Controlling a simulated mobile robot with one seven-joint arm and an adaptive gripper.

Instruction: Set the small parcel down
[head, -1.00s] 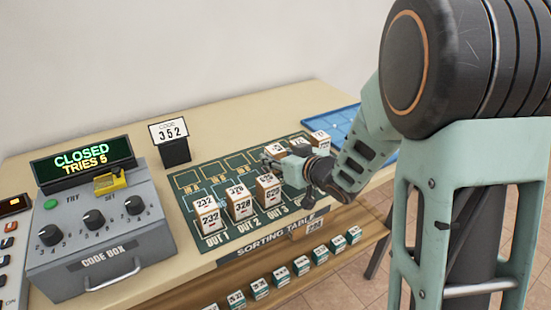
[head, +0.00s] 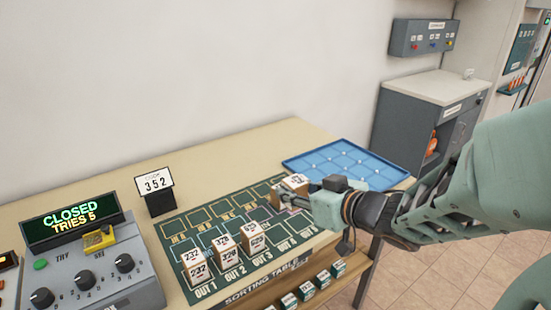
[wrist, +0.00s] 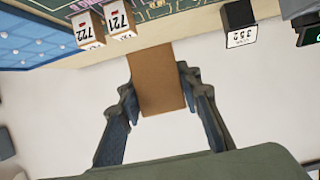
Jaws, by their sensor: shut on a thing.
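The small parcel (wrist: 157,75) shows as a plain brown face between the two fingers of my gripper (wrist: 156,82) in the wrist view, and my gripper is shut on it. In the head view my gripper (head: 291,198) reaches in from the right over the far right part of the dark green sorting mat (head: 215,260). White-topped parcels (head: 296,181) crowd the fingertips there, and I cannot tell which one is held. Whether the held parcel touches the mat is hidden.
Three numbered parcels stand on OUT 1 (head: 196,268), OUT 2 (head: 228,252) and OUT 3 (head: 256,237). Parcels marked 722 (wrist: 88,30) and 721 (wrist: 119,22) stand beside the held one. A blue tray (head: 345,165), a 352 code stand (head: 156,190) and the code box (head: 95,275) are nearby.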

